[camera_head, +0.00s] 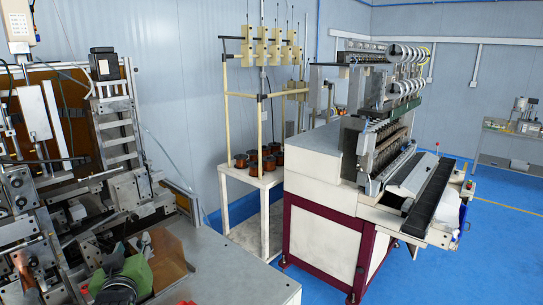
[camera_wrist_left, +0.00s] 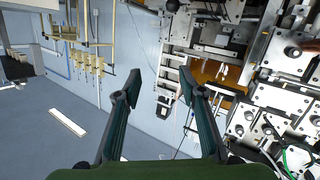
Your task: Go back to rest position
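My left gripper (camera_head: 132,246) is at the lower left of the head view, above the front of the machine's grey table; its green and black body shows, and its fingers are partly hard to make out. In the left wrist view the two dark fingers of my left gripper (camera_wrist_left: 160,82) stand apart with nothing between them. This wrist picture looks upside down, with a ceiling lamp (camera_wrist_left: 68,122) low in it. My right gripper is in neither view.
A metal winding machine (camera_head: 60,170) fills the left, close to my left gripper. A grey tabletop (camera_head: 225,270) is bare at its right. A white stand (camera_head: 240,181) holds several copper spools (camera_head: 268,160). A large coil winder (camera_head: 330,190) stands at centre right; blue floor (camera_head: 480,255) is clear beyond.

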